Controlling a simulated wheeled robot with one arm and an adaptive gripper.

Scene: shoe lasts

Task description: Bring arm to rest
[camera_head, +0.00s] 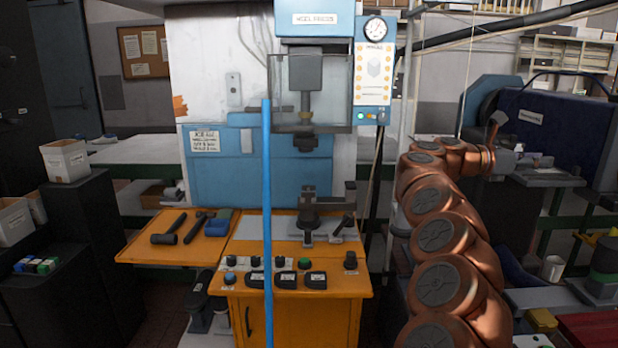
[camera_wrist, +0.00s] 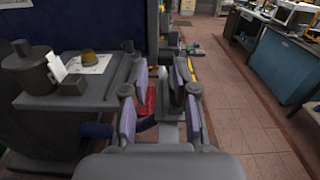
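My copper-coloured arm (camera_head: 440,235) rises on the right of the head view and bends at the top toward the dark blue machine (camera_head: 555,125). My gripper (camera_wrist: 160,88) shows in the wrist view with its purple-padded fingers apart. I see nothing held between them. In the head view the gripper is small and partly hidden at the arm's far end, so its fingers are hard to make out.
A blue press (camera_head: 310,75) stands over an orange bench (camera_head: 150,245) with hammers (camera_head: 166,238). A blue vertical post (camera_head: 267,220) crosses the view. In the wrist view a grey work surface (camera_wrist: 45,98) lies left; open tiled floor (camera_wrist: 235,95) lies right.

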